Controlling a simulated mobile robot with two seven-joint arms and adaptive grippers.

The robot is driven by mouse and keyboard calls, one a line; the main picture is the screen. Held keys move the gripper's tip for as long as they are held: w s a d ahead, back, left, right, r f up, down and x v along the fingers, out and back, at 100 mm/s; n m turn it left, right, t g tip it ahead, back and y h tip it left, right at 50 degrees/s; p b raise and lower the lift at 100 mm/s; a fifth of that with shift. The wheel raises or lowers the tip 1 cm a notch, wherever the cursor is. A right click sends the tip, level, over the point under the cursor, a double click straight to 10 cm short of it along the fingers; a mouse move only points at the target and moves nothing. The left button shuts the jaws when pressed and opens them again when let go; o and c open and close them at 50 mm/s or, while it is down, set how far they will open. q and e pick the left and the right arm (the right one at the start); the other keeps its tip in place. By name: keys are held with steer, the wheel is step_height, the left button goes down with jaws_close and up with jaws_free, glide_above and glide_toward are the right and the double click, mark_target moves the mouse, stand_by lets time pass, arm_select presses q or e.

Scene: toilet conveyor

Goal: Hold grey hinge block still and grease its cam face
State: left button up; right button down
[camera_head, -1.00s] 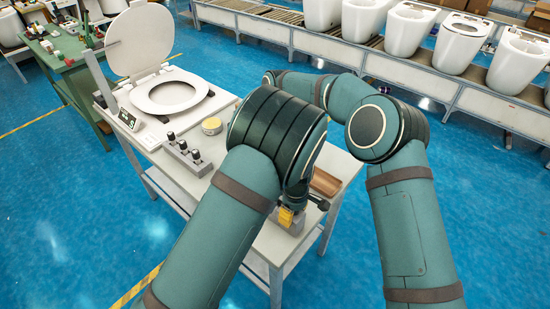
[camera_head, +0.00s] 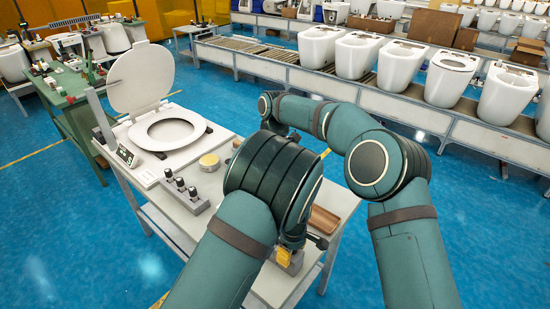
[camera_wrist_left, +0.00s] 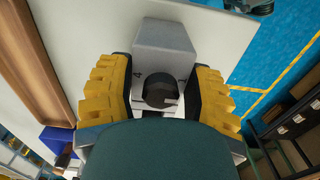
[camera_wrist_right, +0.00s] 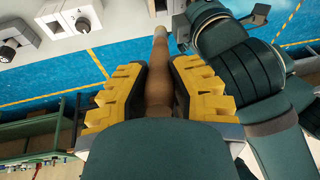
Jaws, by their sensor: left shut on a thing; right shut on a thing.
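The grey hinge block (camera_wrist_left: 165,45) sits between the yellow-padded fingers of my left gripper (camera_wrist_left: 160,95), with a dark round part (camera_wrist_left: 160,90) showing between them. In the head view my left gripper (camera_head: 284,256) is low at the near end of the table, shut on the grey block (camera_head: 292,265). In the right wrist view my right gripper (camera_wrist_right: 158,92) is shut on a brown-handled tool (camera_wrist_right: 160,70), probably the grease brush. The tool points away from the gripper. My right gripper is hidden behind my left arm in the head view. Grease on the cam face cannot be made out.
The table (camera_head: 225,230) carries a toilet seat with raised lid (camera_head: 168,130), a round tin (camera_head: 209,162), a grey block with several dark knobs (camera_head: 185,194) and a brown tray (camera_head: 324,220). A conveyor (camera_head: 400,105) with toilet bowls stands behind. A green bench (camera_head: 75,90) is at left.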

stand_by(0.6)
steer(key=shift+d+f, duration=0.15)
steer(key=shift+f, duration=1.25)
steer(key=shift+d+f, duration=0.15)
steer(key=shift+f, duration=1.2)
steer(key=shift+f, duration=0.7)
steer(key=shift+w, duration=0.3)
steer(key=shift+s, duration=0.3)
steer(key=shift+w, duration=0.3)
steer(key=shift+s+f, duration=0.1)
steer(key=shift+s, duration=0.25)
steer(key=shift+a, duration=0.2)
